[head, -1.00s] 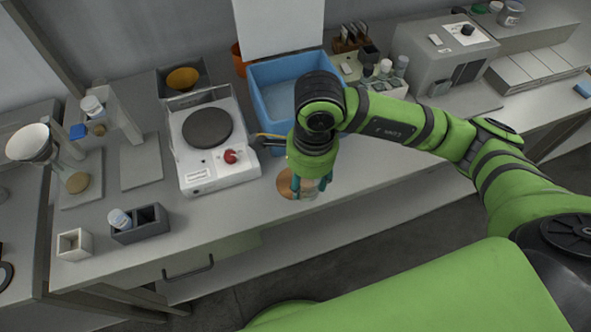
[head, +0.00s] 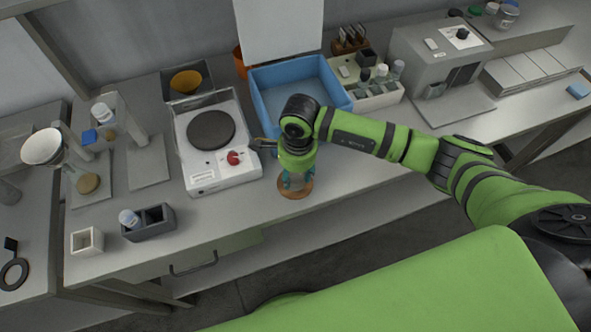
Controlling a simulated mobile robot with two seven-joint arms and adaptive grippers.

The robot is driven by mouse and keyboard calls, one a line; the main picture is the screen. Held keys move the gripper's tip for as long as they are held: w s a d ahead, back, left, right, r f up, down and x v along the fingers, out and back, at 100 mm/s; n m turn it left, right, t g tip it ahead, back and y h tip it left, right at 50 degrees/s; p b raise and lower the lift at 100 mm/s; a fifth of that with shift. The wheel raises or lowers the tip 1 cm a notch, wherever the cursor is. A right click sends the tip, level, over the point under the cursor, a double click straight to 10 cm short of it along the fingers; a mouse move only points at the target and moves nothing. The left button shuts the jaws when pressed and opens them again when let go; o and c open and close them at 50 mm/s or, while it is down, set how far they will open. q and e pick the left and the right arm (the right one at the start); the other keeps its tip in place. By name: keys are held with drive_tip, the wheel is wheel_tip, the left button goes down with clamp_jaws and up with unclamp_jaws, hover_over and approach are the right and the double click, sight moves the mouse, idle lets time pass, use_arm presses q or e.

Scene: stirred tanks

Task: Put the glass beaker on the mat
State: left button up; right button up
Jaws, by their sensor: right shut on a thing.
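A round brown mat (head: 294,193) lies near the front edge of the bench, to the right of the hot plate. My right gripper (head: 296,179) points down over the mat and is shut on the glass beaker (head: 297,183). The beaker is clear and mostly hidden by the teal fingers and the wrist. It is over the mat in this view. I cannot tell whether its base touches the mat. My left gripper is not in view.
A white hot plate (head: 216,170) with a red knob stands left of the mat. A blue tub (head: 262,108) is behind my right gripper. A dark two-slot holder (head: 160,228) and a white box (head: 87,241) are at the left. The bench right of the mat is clear.

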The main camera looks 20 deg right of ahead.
drive_tip(key=shift+f, duration=0.2)
drive_tip(key=o, duration=1.2)
drive_tip(key=shift+r, duration=0.15)
drive_tip(key=shift+r, duration=0.25)
wheel_tip(320, 180, up, 12)
drive_tip(key=b, duration=0.3)
drive_tip(key=shift+d+f, duration=0.15)
drive_tip(key=shift+d, duration=0.05)
drive_tip(key=shift+s, duration=0.1)
